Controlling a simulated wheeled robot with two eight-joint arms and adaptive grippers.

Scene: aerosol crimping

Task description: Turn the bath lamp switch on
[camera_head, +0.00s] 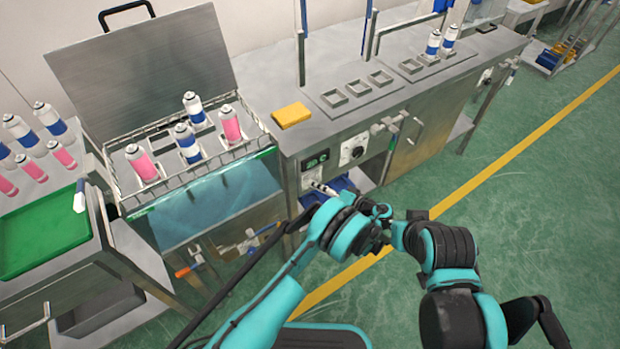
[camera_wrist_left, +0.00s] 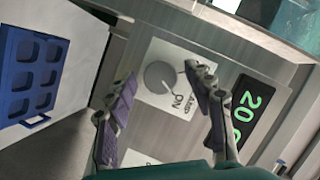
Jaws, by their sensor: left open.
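The lamp switch (camera_wrist_left: 158,77) is a round grey knob on a white plate marked LAMP and ON in the left wrist view. A round knob on a white plate (camera_head: 353,153), beside the green display, shows in the head view; I cannot tell surely whether it is the same one. My left gripper (camera_wrist_left: 162,74) is open and empty, its fingers on either side of the lamp knob. Whether they touch it I cannot tell. In the head view my arm largely hides that gripper. My right gripper cannot be made out.
A green digital display (camera_wrist_left: 246,112) sits beside the switch. A blue tray with square pockets (camera_wrist_left: 36,75) lies at the left. The water bath (camera_head: 215,200) with cans in a wire rack stands left of the panel. A yellow sponge (camera_head: 291,115) lies on the counter.

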